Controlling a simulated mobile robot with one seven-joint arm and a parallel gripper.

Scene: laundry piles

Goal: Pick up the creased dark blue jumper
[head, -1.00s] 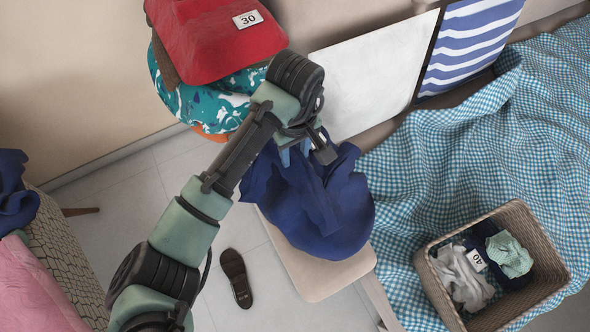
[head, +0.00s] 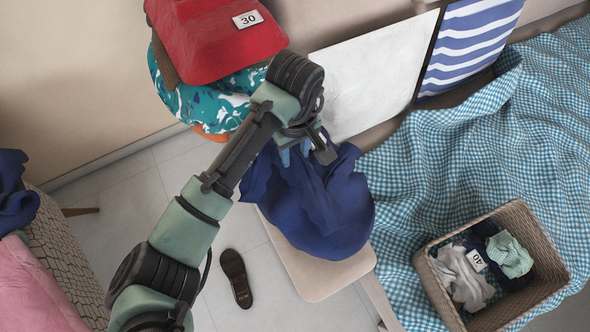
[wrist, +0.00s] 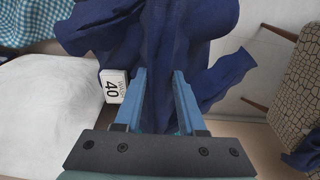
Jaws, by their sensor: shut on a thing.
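The dark blue jumper (head: 325,205) hangs creased and bunched from my gripper (head: 308,150), in front of a pale seat in the head view. In the wrist view the jumper (wrist: 150,28) fills the top middle, and a fold of it runs down between the two blue fingers of my gripper (wrist: 158,80). My gripper is shut on that fold. The fingertips are partly hidden in the head view by the wrist and the cloth.
A pale stool seat (head: 318,278) is below the jumper. A wicker basket (head: 424,270) with small clothes stands on the checked blue cloth (head: 480,140) at right. A pile with a red garment (head: 210,45) is at upper left. A brown shoe (head: 236,278) lies on the floor.

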